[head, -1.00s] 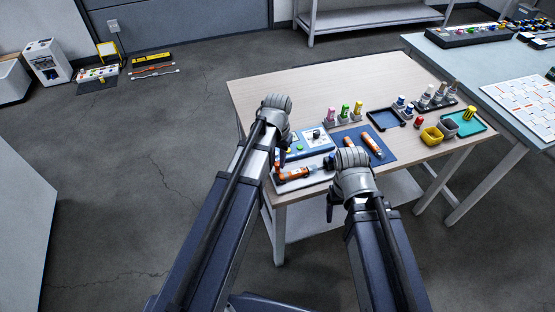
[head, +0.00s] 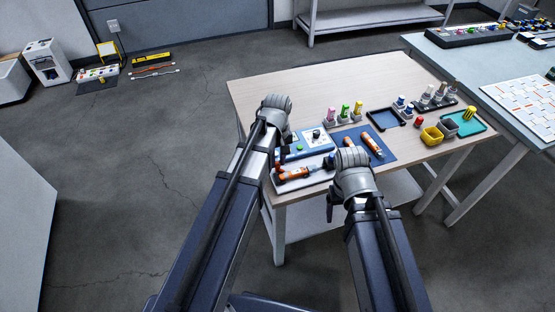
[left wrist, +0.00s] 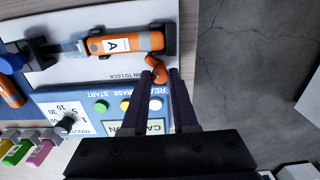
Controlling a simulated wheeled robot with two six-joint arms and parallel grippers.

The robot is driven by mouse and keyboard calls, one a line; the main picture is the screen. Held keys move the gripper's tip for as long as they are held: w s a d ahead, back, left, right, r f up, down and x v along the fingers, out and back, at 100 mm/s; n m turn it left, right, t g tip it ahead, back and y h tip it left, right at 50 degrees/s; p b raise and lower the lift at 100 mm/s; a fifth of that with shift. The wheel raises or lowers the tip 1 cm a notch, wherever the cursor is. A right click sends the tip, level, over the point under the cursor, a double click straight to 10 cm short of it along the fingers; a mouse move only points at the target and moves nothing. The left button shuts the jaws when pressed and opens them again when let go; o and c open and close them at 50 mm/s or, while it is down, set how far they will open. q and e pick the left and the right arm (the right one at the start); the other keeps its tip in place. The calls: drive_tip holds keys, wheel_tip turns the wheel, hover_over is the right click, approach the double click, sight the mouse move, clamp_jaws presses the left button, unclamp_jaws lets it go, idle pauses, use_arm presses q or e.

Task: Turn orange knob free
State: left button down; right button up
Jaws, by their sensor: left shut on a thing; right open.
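The orange knob (left wrist: 155,69) sits at the end of a white cradle plate (left wrist: 85,80) in the left wrist view. My left gripper (left wrist: 160,73) is shut on the knob, with its dark fingertips at the knob's near end. In the head view my left gripper (head: 278,160) is over the left end of the plate and partly hides the knob. An orange sensor labelled A (left wrist: 125,43) lies in the cradle beside the knob; it also shows in the head view (head: 294,174). My right gripper (head: 330,208) is open and empty in front of the table's front edge.
A blue panel with coloured buttons (head: 312,150) adjoins the plate. A dark blue mat (head: 385,155) with orange sensors lies to the right. The table's back left is clear.

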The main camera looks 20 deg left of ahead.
sight(278, 164)
use_arm(q)
drive_tip(key=n, duration=0.4)
drive_tip(key=shift+n, duration=2.3)
drive_tip(key=c, duration=0.7)
unclamp_jaws()
drive_tip(key=shift+r, duration=0.1)
wheel_tip(278, 164, up, 8)
drive_tip(key=p, duration=0.8)
drive_tip(key=shift+f, duration=0.2)
